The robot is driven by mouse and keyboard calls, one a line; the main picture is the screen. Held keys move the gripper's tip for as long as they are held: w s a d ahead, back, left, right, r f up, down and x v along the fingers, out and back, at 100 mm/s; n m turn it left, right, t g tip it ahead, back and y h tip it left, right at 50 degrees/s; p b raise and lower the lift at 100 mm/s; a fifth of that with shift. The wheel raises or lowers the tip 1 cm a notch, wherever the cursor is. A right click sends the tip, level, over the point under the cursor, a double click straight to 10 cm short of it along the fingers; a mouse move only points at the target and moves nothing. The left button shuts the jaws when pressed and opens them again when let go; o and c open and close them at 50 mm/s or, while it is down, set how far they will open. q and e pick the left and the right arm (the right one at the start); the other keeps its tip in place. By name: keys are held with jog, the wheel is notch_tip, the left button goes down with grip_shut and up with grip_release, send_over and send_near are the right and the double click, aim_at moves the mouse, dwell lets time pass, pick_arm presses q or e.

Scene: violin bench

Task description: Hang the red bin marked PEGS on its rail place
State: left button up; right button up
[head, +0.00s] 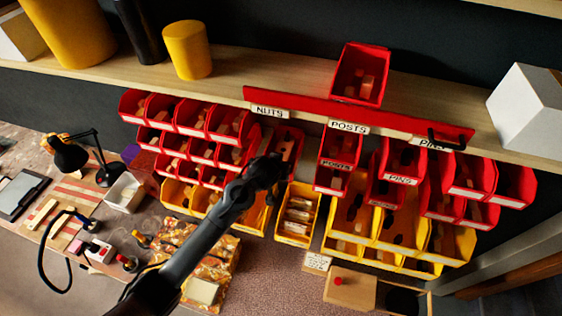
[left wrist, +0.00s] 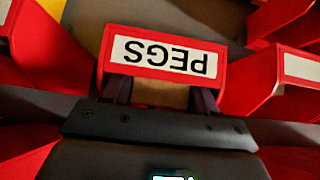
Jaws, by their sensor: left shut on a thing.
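My left gripper (head: 275,165) is shut on the red bin marked PEGS (left wrist: 165,52). Its two fingers (left wrist: 160,92) are at the label end of the bin, and the label appears upside down in the left wrist view. In the head view the held bin (head: 289,142) is mostly behind my gripper, just below the red rail (head: 310,111), between the labels NUTS (head: 270,111) and POSTS (head: 348,127). Whether the bin touches the rail cannot be told. My right gripper is not in view.
Red bins (head: 190,115) hang to the left; POSTS (head: 336,164) and PINS (head: 400,180) bins hang to the right. Yellow bins (head: 297,213) are below. Another red bin (head: 360,75) stands on the shelf (head: 240,80) above. A black handle-like piece (head: 446,141) is at the rail's right end.

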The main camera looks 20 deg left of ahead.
pick_arm(q)
jog(key=shift+f+b, duration=0.3)
jog(key=shift+f, duration=0.35)
